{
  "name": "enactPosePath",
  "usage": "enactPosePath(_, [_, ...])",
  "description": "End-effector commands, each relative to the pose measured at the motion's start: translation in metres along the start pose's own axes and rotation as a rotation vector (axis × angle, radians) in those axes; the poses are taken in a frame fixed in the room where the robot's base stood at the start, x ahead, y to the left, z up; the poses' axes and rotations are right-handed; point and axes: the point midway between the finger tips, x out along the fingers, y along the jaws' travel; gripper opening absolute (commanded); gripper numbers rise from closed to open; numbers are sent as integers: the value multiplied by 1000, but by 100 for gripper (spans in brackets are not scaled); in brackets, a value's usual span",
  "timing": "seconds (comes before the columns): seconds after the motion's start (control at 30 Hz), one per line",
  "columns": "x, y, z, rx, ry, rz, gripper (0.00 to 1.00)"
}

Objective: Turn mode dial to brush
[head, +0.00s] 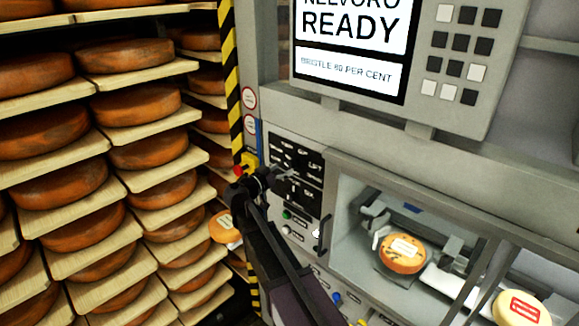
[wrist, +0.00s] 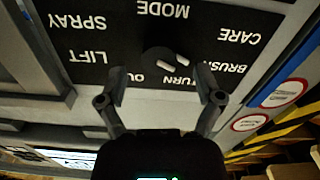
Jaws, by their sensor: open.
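The mode dial (wrist: 162,61) is a dark round knob with pale marks, on a black panel (wrist: 120,32) with white labels. The wrist view shows the labels upside down: MODE (wrist: 162,9), CARE, BRUSH (wrist: 222,75), TURN, LIFT and SPRAY. I cannot tell for sure which label the dial points to. My gripper (wrist: 160,85) is open, its two fingers apart on either side just below the dial in the picture, with nothing between them. In the head view my gripper (head: 264,180) is at the panel's left edge (head: 300,164); the dial is not clearly visible there.
A screen (head: 349,30) reading READY is above. A glass-fronted chamber (head: 350,215) with a cheese wheel (head: 402,253) is to the right. Racks of cheese wheels (head: 65,180) fill the left. A yellow-black striped post (head: 231,70) and a door handle (head: 322,234) are near the panel.

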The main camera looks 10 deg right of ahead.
Motion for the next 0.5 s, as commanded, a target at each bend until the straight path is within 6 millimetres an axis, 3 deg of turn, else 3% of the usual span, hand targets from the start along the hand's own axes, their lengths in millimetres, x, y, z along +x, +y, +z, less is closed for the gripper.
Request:
enactPosePath(0.2, [25,-1,0,0,0,0,85])
enactPosePath(0.5, [36,-1,0,0,0,-2,85])
